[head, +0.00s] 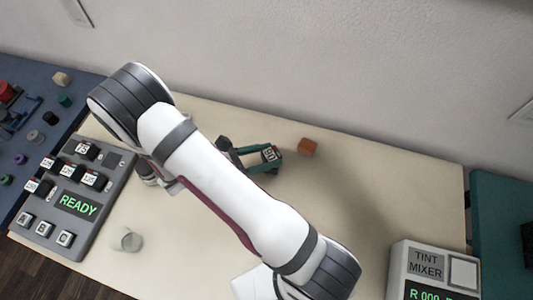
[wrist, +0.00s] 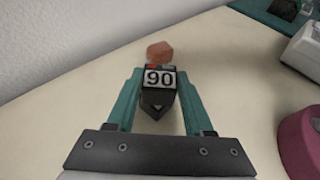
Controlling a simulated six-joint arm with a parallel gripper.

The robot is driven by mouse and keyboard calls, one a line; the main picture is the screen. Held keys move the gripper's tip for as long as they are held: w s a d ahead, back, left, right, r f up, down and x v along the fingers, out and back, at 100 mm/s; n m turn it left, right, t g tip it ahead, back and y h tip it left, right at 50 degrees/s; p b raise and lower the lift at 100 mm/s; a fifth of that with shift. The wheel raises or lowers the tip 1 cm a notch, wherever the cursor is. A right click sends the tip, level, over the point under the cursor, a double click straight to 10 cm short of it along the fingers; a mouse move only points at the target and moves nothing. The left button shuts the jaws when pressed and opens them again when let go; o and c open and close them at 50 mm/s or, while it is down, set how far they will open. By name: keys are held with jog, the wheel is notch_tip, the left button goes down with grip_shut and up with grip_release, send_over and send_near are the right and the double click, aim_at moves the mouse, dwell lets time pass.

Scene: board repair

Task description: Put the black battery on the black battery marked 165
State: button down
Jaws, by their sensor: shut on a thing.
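My gripper (head: 258,156) is shut on a black battery (head: 272,154) with a white label. In the wrist view, the battery (wrist: 160,88) sits between the teal fingers of my gripper (wrist: 159,98), and its label reads 90. Several black batteries with white labels (head: 92,179) sit in the grey board (head: 100,212) at the left. Their numbers are too small to read surely, so I cannot tell which is 165.
An orange block (head: 307,147) lies just beyond the held battery. The tint mixer (head: 435,272) is at front right. A magenta thing (wrist: 300,140) shows in the wrist view. My arm hides the table's middle.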

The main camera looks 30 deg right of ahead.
jog(key=shift+c, duration=1.4)
grip_release()
jog(key=shift+f, duration=0.1)
jog(key=v, duration=1.2)
jog(key=s+r+m+y, duration=1.2)
jog(key=s+m+y, duration=0.3)
jog(key=m, duration=0.8)
jog(key=shift+s+d+r+m, duration=0.2)
jog(key=shift+s+d+m, duration=0.05)
jog(key=shift+m, duration=0.05)
